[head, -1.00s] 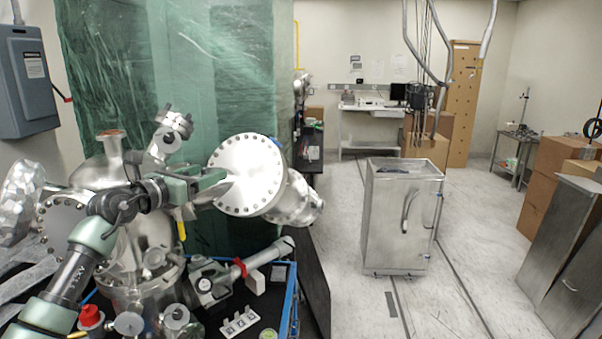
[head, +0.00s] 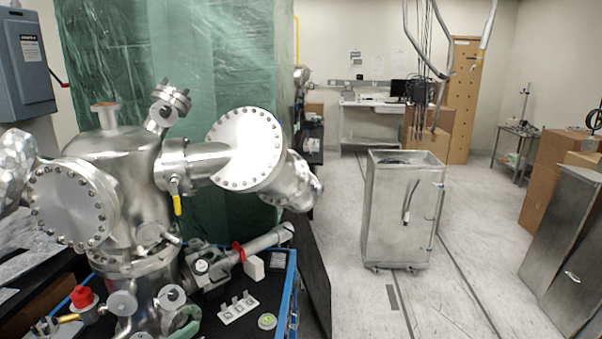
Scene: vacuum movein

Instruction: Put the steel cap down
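No loose steel cap can be picked out in the head view. Bolted round steel plates close off ports of the steel vacuum chamber (head: 122,160): a large disc (head: 243,150) at the right end and another disc (head: 68,204) at the left. Smaller round steel pieces (head: 122,302) sit low at the front. I cannot tell which, if any, is the steel cap. Neither of my grippers shows. A pale green curved part (head: 184,322) at the bottom edge may be mine, but I cannot tell.
A black-topped cart with a blue rim (head: 291,290) holds small white parts (head: 238,307) and a round green-yellow item (head: 267,321). A steel cabinet on casters (head: 402,215) stands to the right. Cardboard boxes (head: 558,175) and steel panels (head: 572,240) line the right side.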

